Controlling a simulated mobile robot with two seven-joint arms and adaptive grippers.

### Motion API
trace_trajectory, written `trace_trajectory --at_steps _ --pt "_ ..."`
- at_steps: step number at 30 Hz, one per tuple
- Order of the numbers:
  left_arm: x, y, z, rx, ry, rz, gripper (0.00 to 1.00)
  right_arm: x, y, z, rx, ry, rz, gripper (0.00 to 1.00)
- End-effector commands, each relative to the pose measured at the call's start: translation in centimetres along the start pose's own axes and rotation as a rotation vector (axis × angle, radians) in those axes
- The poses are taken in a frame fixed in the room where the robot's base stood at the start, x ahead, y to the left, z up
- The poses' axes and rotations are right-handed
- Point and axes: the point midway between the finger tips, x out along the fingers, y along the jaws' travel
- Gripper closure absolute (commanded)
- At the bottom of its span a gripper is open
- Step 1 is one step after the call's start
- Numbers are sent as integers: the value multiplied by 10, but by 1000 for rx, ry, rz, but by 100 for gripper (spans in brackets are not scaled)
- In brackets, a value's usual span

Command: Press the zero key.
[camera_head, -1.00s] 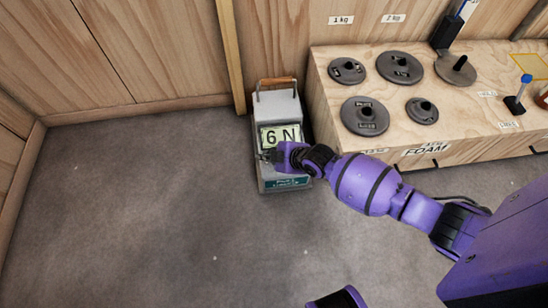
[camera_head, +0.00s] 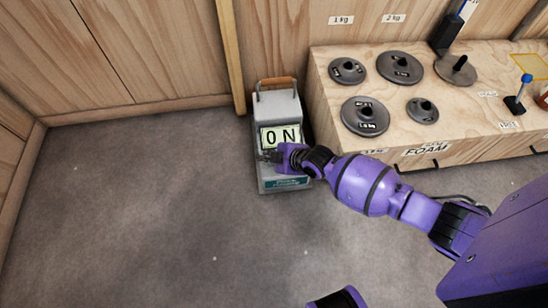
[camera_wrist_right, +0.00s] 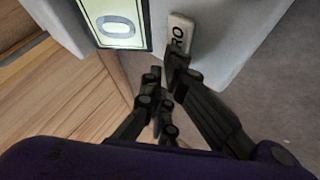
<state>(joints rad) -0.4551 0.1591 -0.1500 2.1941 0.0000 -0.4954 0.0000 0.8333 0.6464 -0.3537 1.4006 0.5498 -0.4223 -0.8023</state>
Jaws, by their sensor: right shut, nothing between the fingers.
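A grey device (camera_head: 279,107) with a brown handle stands on the floor against the wall. Its lit display (camera_head: 281,137) reads "0 N" in the head view; part of the display (camera_wrist_right: 115,22) shows in the wrist view. The pale zero key (camera_wrist_right: 180,32) is on the device beside the display, its lettering partly covered by a dark fingertip. My right gripper (camera_head: 268,156) is shut and empty at the device's front, just below the display. In the wrist view its fingertip (camera_wrist_right: 172,68) is at the key and appears to touch it.
A wooden block (camera_head: 345,138) marked "FOAM" stands to the right, with several dark weight discs (camera_head: 366,116) and other items on top. A wooden wall (camera_head: 150,50) is behind. The grey floor (camera_head: 140,210) is open to the left and in front.

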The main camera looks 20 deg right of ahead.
Motion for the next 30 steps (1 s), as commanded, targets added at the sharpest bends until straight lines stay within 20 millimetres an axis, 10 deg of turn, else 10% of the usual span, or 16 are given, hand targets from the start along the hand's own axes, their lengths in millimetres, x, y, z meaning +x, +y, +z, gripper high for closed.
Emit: trace_trajectory --at_steps 30 --pt "-14 0 -2 1 -2 0 60 -12 8 -8 0 -1 -1 100"
